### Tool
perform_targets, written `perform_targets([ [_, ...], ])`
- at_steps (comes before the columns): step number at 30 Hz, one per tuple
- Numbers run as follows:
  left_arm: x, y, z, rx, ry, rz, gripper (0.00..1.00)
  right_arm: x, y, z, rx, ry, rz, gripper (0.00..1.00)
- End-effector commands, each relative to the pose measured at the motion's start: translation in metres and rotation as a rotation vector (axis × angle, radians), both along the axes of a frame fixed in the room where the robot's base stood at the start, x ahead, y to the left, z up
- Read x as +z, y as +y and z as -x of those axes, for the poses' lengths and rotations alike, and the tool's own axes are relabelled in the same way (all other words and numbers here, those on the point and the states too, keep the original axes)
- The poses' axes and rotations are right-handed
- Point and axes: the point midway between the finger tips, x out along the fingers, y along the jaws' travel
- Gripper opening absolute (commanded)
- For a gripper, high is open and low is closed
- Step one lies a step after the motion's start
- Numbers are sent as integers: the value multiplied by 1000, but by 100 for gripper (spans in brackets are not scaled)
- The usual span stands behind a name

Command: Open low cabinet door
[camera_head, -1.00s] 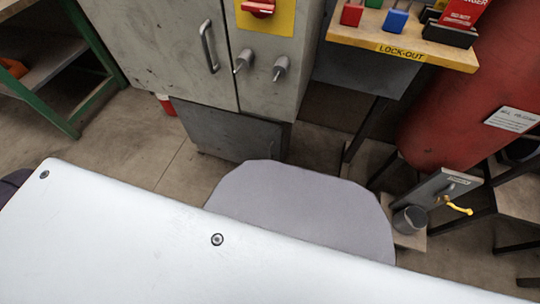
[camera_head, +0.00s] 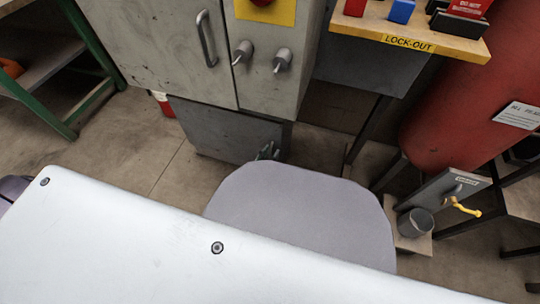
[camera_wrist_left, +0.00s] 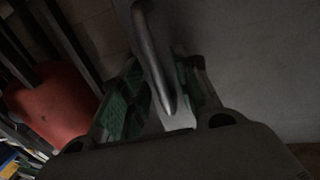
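The low cabinet door (camera_head: 215,130) is a dark grey panel under the taller grey cabinet, and it looks shut in the head view. My left gripper (camera_head: 268,151) shows there as small dark green fingertips at the door's lower right, its rest hidden behind my own grey body part. In the left wrist view, a curved metal handle (camera_wrist_left: 153,50) passes between the green-padded fingers of my left gripper (camera_wrist_left: 158,95). The fingers stand apart on either side of the handle, with a gap visible. The door face (camera_wrist_left: 260,60) fills the right of that view. My right gripper is not in view.
The upper cabinet (camera_head: 165,45) has its own handle and two knobs. A wooden lock-out shelf (camera_head: 440,42) and a red tank (camera_head: 440,120) stand to the right. A green-framed bench (camera_head: 85,105) is at the left. Open floor (camera_head: 125,140) lies left of the cabinet.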

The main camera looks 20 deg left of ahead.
Motion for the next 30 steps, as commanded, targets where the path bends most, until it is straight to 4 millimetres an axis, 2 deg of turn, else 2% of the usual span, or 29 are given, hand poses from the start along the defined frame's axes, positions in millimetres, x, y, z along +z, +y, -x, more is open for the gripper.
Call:
perform_targets([
  [7,0,0,0,0,0,0,32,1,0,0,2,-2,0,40],
  [15,0,0,0,0,0,0,0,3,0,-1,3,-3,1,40],
  [30,1,-1,3,-5,0,0,0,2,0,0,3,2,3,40],
])
